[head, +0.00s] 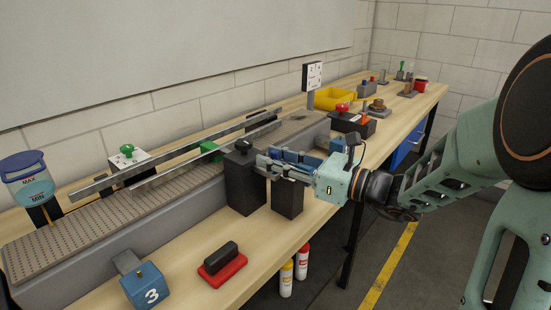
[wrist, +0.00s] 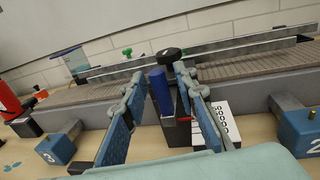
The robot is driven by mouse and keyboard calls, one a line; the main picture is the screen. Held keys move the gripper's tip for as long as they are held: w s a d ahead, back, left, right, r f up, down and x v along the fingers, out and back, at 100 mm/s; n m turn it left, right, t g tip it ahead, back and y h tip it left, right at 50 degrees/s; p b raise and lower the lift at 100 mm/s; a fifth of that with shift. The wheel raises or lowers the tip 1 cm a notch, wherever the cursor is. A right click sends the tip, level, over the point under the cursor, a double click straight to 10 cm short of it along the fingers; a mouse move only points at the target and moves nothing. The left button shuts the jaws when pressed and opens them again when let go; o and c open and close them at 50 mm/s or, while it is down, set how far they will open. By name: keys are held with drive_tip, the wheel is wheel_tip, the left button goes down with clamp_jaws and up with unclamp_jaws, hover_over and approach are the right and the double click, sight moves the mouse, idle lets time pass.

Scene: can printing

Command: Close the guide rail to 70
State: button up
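Two long metal guide rails (head: 205,150) run along the perforated conveyor; they also show in the wrist view (wrist: 215,52). A dark block (head: 243,185) with a black knob (head: 243,145) stands at the conveyor's near side. In the wrist view, a blue upright handle (wrist: 160,92) rises from a dark part, beside a white scale card (wrist: 222,122) with a column of numbers, only partly readable. My gripper (head: 280,160) is open above a second dark block (head: 287,198). In the wrist view its fingers (wrist: 160,76) stand either side of the blue handle, the left one closer. Contact cannot be told.
A blue block marked 3 (head: 149,287) and a red-based black stamp (head: 222,261) sit at the front left. A blue ink cup (head: 28,178) stands at the far left. A yellow bin (head: 334,98) and red button box (head: 352,120) are farther back.

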drive_tip(key=v, duration=1.2)
